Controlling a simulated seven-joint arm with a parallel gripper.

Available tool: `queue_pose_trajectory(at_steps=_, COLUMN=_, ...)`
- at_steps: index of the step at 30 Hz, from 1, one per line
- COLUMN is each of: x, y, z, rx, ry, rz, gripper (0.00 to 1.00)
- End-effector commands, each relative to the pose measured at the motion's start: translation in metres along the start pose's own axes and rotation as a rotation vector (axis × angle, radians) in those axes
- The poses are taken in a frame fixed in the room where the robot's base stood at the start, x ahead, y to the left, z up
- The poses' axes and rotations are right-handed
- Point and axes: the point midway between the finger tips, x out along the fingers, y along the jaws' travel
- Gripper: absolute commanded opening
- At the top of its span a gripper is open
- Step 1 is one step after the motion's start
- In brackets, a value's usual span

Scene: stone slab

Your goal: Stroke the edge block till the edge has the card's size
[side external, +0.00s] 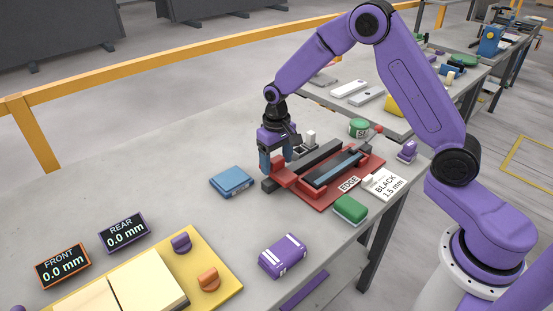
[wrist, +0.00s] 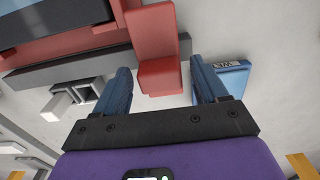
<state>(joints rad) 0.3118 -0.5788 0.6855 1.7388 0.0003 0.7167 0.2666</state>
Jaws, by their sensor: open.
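The red edge block (wrist: 160,78) shows between my two blue fingertips in the wrist view, with a gap on each side. In the side view the red block (side external: 279,168) is at the left end of the red fixture, partly hidden by my fingers. My gripper (side external: 276,162) is open, pointing down over that end; the wrist view also shows it (wrist: 160,75). I cannot tell how far down the fingers reach around the block. The red fixture (side external: 313,194) has dark bars and an EDGE label (side external: 349,184). The white card (side external: 386,184) reads BLACK 1.5 mm.
A blue block (side external: 232,181) lies left of the fixture, a green-topped block (side external: 350,208) in front. A purple packet (side external: 283,256) is nearer. The FRONT display (side external: 63,266) and REAR display (side external: 123,231) both read 0.0 mm. A yellow board (side external: 208,258) is front left.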

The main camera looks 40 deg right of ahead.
Motion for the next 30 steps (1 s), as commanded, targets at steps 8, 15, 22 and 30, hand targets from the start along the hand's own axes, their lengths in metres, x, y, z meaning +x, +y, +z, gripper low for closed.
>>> queue_pose_trajectory(at_steps=8, x=0.000, y=0.000, z=0.000, rx=0.000, ry=0.000, rz=0.000, gripper=0.50)
queue_pose_trajectory(at_steps=15, x=0.000, y=0.001, z=0.000, rx=0.001, ry=0.000, rz=0.000, gripper=0.00)
queue_pose_trajectory(at_steps=22, x=-0.001, y=0.045, z=-0.001, rx=0.008, ry=0.000, rz=0.001, gripper=0.00)
queue_pose_trajectory(at_steps=30, x=-0.001, y=0.121, z=-0.001, rx=0.007, ry=0.002, rz=0.001, gripper=0.00)
